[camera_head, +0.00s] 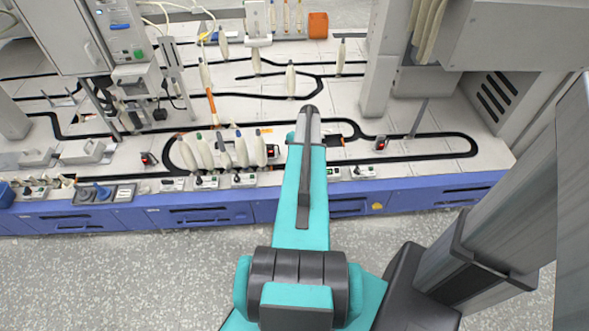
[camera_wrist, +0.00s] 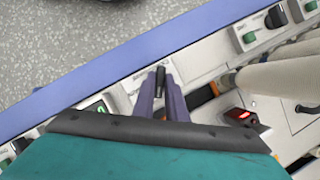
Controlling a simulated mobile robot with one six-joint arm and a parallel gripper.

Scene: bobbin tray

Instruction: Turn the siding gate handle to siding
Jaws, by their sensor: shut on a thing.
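The siding gate handle (camera_wrist: 160,79) is a small dark bar on a pale panel (camera_wrist: 127,88) at the table's front edge, in the wrist view. My gripper (camera_wrist: 160,84) has its two purple-grey fingers closed on either side of it. The handle stands between the fingertips, roughly in line with them. The lettering around it is too small to read. In the head view my teal arm (camera_head: 302,190) reaches over the front edge and hides the handle and my fingers.
White bobbins (camera_wrist: 285,76) stand close to the right of my gripper. A red-lit block (camera_wrist: 240,116) and another black knob (camera_wrist: 276,17) with a green button (camera_wrist: 250,37) are nearby. A dark track (camera_head: 440,134) loops across the table. The floor in front is clear.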

